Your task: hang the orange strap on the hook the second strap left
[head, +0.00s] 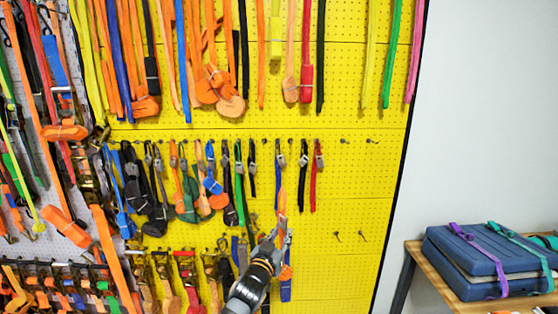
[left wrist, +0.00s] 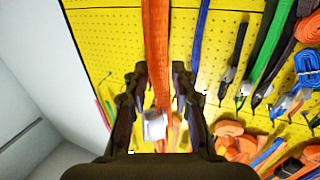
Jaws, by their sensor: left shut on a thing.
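My left gripper (head: 282,222) reaches up to the yellow pegboard from below and is shut on the orange strap (head: 282,202). In the left wrist view the orange strap (left wrist: 158,45) runs as a wide band between the two fingers (left wrist: 158,95), with a pale buckle-like piece (left wrist: 154,124) by them. A bare-looking hook (head: 265,142) shows between hanging dark straps. My right gripper is not in view.
A black strap (head: 303,180) and a red strap (head: 317,180) hang just right. Bare hooks (head: 345,141) (head: 337,236) stick out farther right. Many straps crowd the left. A wooden table (head: 425,262) with blue cases (head: 480,265) stands at the right.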

